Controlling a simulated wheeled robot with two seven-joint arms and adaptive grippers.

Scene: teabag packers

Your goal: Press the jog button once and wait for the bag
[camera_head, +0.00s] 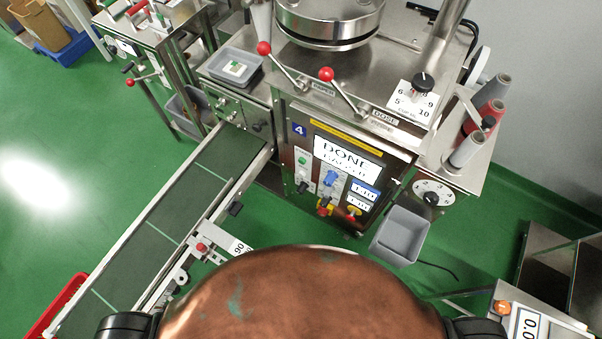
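The packing machine's control panel (338,170) stands at the centre, marked with a blue "4". Its display (347,159) reads "DONE" with a smaller, blurred line below. The panel carries a green button (302,160), a blue knob (331,178), a red knob on yellow (323,211) and another red control (351,215). The labels are too small to tell which one is the jog button. A white packet with a green mark (236,68) lies in a grey tray (212,66) on the machine. Neither of my grippers is in view.
A green conveyor belt (178,210) runs down to the lower left, with no bag visible on it. A grey bin (400,236) hangs right of the panel. Red-knobbed levers (326,74) stick out above it. A scale (528,322) sits lower right.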

